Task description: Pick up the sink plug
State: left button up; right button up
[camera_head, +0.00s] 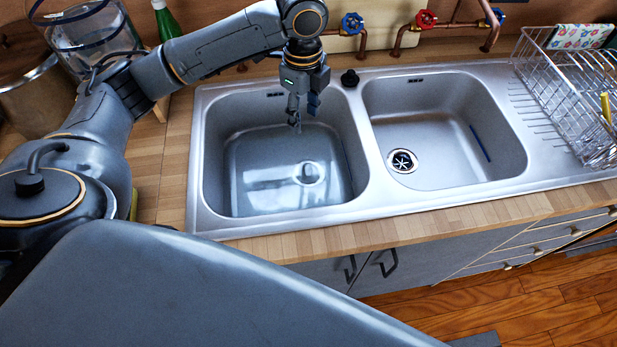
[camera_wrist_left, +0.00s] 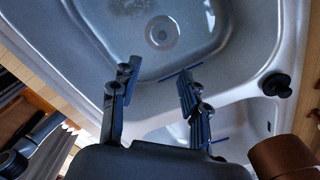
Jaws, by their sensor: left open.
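A small black knobbed piece (camera_head: 349,78), which looks like the sink plug, sits on the steel ledge at the back between the two basins. It also shows at the right of the left wrist view (camera_wrist_left: 276,85). My left gripper (camera_head: 298,122) points down above the back right part of the left basin (camera_head: 235,135), to the left of the black piece and apart from it. In the left wrist view its fingers (camera_wrist_left: 155,77) are spread with nothing between them. The left basin's round drain (camera_head: 308,172) looks pale; I cannot tell whether it is covered. My right gripper is not in view.
The left basin seems to hold water. The right basin (camera_head: 450,125) has an open drain (camera_head: 402,161) and a blue strip. Copper pipes with a blue valve (camera_head: 352,23) and red valve (camera_head: 426,19) run behind. A wire dish rack (camera_head: 570,95) stands right; a glass jar (camera_head: 95,40) stands left.

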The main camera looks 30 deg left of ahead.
pick_arm(q)
jog(key=b, duration=0.4)
send_over(308, 168)
notch_tip(308, 168, down, 6)
jog(key=f, duration=0.8)
jog(key=shift+s+a+f, duration=0.25)
jog(key=f, duration=0.5)
jog(key=shift+w+d+f, duration=0.25)
jog(key=shift+d+f, duration=0.05)
jog(key=shift+d, duration=0.05)
grip_shut()
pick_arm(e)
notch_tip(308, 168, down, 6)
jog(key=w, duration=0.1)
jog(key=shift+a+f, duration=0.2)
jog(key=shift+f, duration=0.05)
